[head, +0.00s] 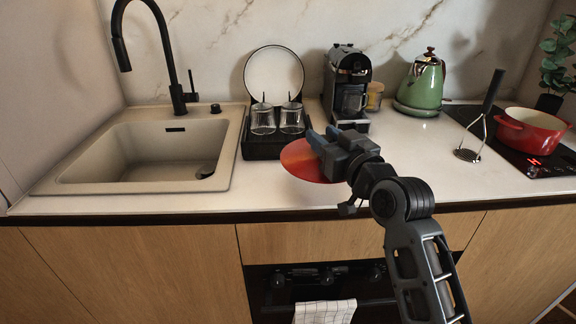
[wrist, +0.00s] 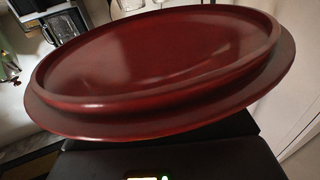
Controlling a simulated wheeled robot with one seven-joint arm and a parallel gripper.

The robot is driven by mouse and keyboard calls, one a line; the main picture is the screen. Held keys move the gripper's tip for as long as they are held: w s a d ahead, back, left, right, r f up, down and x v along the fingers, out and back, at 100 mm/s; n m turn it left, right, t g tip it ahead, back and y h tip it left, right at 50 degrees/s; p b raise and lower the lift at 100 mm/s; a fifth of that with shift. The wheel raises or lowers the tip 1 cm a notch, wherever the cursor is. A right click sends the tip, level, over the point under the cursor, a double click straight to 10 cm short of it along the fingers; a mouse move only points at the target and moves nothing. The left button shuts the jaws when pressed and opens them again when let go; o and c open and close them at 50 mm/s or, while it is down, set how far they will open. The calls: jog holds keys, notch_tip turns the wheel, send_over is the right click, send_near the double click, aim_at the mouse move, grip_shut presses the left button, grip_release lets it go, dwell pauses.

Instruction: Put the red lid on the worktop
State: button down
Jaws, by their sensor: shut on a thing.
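The red lid (head: 300,161) is round and flat. In the head view it is at my gripper (head: 325,141), over the front part of the worktop (head: 430,172). My gripper is shut on the lid. In the wrist view the lid (wrist: 150,65) fills most of the picture and looks tilted, with a raised rim facing the camera. The lid and gripper hide part of the worktop; I cannot tell whether the lid touches it. The fingertips are partly hidden behind the lid in the wrist view.
A dish rack (head: 262,147) with glasses and a plate stands just behind the lid. The sink (head: 150,150) is at left. A coffee machine (head: 346,85), green kettle (head: 421,85), masher (head: 480,120) and red pot (head: 530,132) stand behind and right. Worktop right of my gripper is clear.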

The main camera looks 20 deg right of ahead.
aim_at(293, 152)
jog(key=w+a+f, duration=0.2)
jog(key=a, duration=0.1)
jog(key=w+a+f+p, duration=0.1)
jog(key=a, duration=0.1)
jog(key=shift+w+a+f, duration=0.2)
jog(key=shift+a+f, duration=0.05)
jog(key=shift+f, duration=2.2)
jog(key=shift+f, duration=0.15)
jog(key=c, duration=0.7)
grip_release()
jog(key=shift+s, duration=0.15)
jog(key=s+b, duration=0.1)
jog(key=s, duration=1)
jog(key=shift+s+d, duration=0.35)
